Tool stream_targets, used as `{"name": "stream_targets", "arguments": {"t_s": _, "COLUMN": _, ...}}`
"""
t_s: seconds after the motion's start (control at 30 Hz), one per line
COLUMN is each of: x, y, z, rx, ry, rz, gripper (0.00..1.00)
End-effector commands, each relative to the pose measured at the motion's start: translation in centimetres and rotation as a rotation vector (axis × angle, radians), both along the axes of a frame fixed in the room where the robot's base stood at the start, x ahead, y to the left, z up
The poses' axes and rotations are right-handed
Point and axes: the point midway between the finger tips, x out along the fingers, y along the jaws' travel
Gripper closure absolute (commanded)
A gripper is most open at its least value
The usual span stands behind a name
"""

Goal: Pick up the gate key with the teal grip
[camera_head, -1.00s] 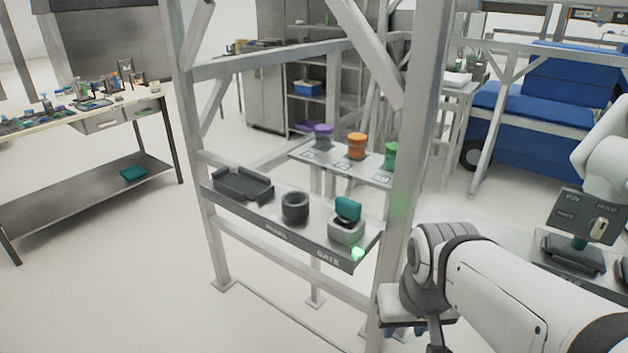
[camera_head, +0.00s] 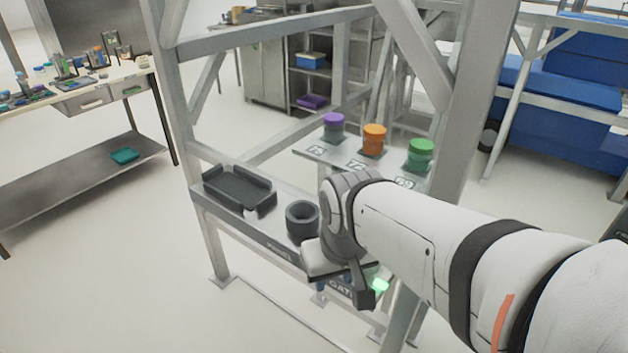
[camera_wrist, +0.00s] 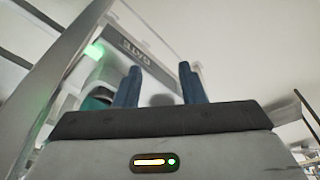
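The gate key's teal grip (camera_wrist: 95,103) shows in the wrist view, left of my fingers and partly cut off by my gripper body. In the head view my arm hides the key and its grey holder. My gripper (camera_wrist: 158,82) has two blue fingers spread apart with nothing between them. They are beside the key, not around it. The GATE label (camera_wrist: 134,47) appears upside down beyond the fingers. In the head view my wrist is over the right end of the shelf (camera_head: 250,226), by the lit green lamp (camera_head: 380,285).
A black tray (camera_head: 238,188) and a dark ring-shaped cup (camera_head: 302,220) stand on the shelf left of my wrist. Purple (camera_head: 334,121), orange (camera_head: 374,134) and green (camera_head: 421,148) capped jars stand behind. Frame posts (camera_head: 455,120) rise close to my arm.

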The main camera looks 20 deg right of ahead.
Motion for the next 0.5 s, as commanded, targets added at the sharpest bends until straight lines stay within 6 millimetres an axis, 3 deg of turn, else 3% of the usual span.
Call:
{"name": "stream_targets", "arguments": {"t_s": 0.07, "x": 0.0, "y": 0.0, "z": 0.0, "rx": 0.000, "ry": 0.000, "rz": 0.000, "gripper": 0.64}}
{"name": "stream_targets", "arguments": {"t_s": 0.27, "x": 1.1, "y": -0.6, "z": 1.2, "rx": 0.009, "ry": 0.018, "rz": -0.063, "gripper": 0.48}}
{"name": "stream_targets", "arguments": {"t_s": 0.37, "x": 3.0, "y": -1.4, "z": 2.8, "rx": 0.026, "ry": 0.051, "rz": -0.195, "gripper": 0.40}}
{"name": "stream_targets", "arguments": {"t_s": 0.5, "x": 6.5, "y": -4.1, "z": 4.7, "rx": 0.056, "ry": 0.107, "rz": -0.433, "gripper": 0.28}}
